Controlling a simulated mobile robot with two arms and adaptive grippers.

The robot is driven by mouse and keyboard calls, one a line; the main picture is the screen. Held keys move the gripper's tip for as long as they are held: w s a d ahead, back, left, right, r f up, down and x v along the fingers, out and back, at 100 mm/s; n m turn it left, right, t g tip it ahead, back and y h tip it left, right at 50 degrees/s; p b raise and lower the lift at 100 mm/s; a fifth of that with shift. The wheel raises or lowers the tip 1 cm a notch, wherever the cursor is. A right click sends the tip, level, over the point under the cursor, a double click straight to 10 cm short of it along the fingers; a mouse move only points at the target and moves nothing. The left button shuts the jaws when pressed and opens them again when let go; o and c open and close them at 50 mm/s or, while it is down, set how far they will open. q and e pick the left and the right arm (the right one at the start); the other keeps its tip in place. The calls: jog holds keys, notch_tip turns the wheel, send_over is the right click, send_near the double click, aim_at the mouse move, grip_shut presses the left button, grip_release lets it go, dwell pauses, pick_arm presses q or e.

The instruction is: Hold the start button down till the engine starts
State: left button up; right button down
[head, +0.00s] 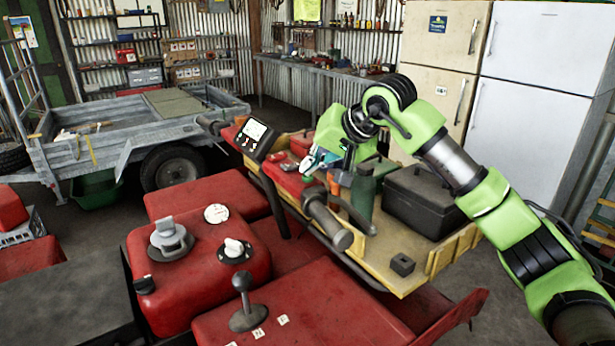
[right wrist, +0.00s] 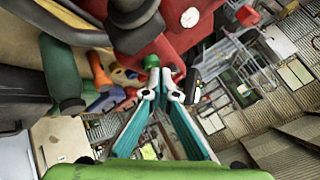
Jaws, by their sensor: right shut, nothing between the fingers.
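My right gripper (head: 314,162) reaches in from the right in the head view, over the handlebar area of the red quad. Its teal fingers (right wrist: 159,82) are shut with nothing between the tips. In the right wrist view a small round green piece (right wrist: 151,61), which looks like the start button, sits right at the fingertips. I cannot tell whether the tips touch it or whether it is pressed in. The quad's display (head: 254,130) stands left of the gripper. My left gripper is not in view.
The near handlebar grip (head: 328,222) sticks out below the gripper. A wooden-edged rack (head: 415,283) holds a black box (head: 425,200) and a green bottle (head: 363,190). The red tank (head: 180,295) carries a grey cap and white knob. A trailer (head: 110,155) stands behind left.

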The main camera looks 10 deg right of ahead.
aim_at(310, 177)
jog(key=shift+f, duration=0.45)
dwell(1.1)
dwell(0.9)
jog(key=shift+r+p, duration=0.5)
jog(key=shift+r, duration=0.5)
jog(key=shift+r+p, duration=1.9)
jog(key=shift+r, duration=0.65)
jog(key=shift+f, duration=0.1)
